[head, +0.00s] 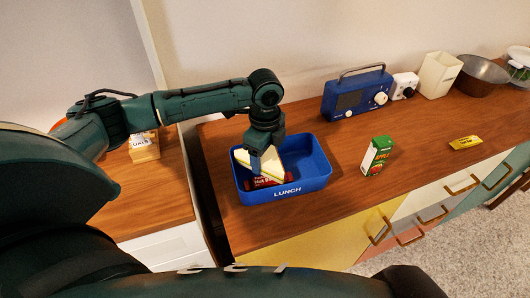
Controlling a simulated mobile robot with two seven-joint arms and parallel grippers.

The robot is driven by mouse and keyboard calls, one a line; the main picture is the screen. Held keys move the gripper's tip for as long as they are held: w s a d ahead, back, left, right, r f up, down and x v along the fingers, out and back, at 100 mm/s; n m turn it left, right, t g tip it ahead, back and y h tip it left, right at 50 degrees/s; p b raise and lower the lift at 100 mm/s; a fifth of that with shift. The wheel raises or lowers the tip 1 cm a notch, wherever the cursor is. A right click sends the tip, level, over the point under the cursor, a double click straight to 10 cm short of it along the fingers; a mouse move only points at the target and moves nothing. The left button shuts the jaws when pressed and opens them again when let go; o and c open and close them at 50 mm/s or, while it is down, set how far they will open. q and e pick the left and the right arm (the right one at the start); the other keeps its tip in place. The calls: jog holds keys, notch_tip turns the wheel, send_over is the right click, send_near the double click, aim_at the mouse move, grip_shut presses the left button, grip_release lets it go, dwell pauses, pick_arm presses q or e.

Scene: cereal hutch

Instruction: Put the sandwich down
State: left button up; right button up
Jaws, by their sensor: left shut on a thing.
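A sandwich (270,163), a pale wedge with a light crust edge, is at the left part of the blue lunch box (310,184). My left gripper (257,163) comes down from above and is shut on the sandwich, its finger covering part of it. The sandwich appears to be within the box's walls; I cannot tell whether it touches the floor. A dark red packet (266,182) lies in the box beneath and in front of it. My right gripper is not in view.
A green and white carton (376,156) stands right of the box. A yellow packet (465,142) lies farther right. A blue radio (357,95), a cream container (438,74) and a dark bowl (481,76) stand at the back. The counter between carton and yellow packet is clear.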

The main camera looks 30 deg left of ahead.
pick_arm(q)
jog(key=shift+f, duration=0.25)
jog(key=shift+f, duration=0.25)
jog(key=o, duration=0.3)
jog(key=shift+r, duration=0.4)
notch_tip(320, 180, up, 12)
jog(key=shift+r, duration=0.2)
dwell(0.5)
